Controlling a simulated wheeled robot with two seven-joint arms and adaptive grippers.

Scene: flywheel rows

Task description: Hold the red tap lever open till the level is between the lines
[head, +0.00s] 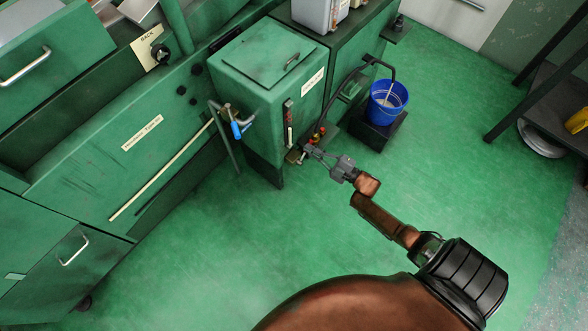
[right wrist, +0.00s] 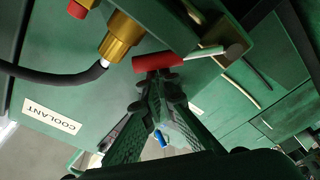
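The red tap lever (right wrist: 158,62) shows in the right wrist view beside the brass tap (right wrist: 122,38), with a pale rod at its right end. My right gripper (right wrist: 160,78) has its fingertips close together right at the lever's underside; I cannot tell contact from a tiny gap. In the head view my right gripper (head: 308,150) is at the tap low on the green tank (head: 262,70). A narrow upright level gauge (head: 289,124) is on the tank's front; its lines and level are too small to read. My left gripper is in neither view.
A black hose (head: 340,88) runs from the tap area towards a blue bucket (head: 378,116) on a dark stand. A blue-handled valve (head: 236,130) is left of the tank. A dark shelf rack (head: 545,95) stands at right. The green floor in front is open.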

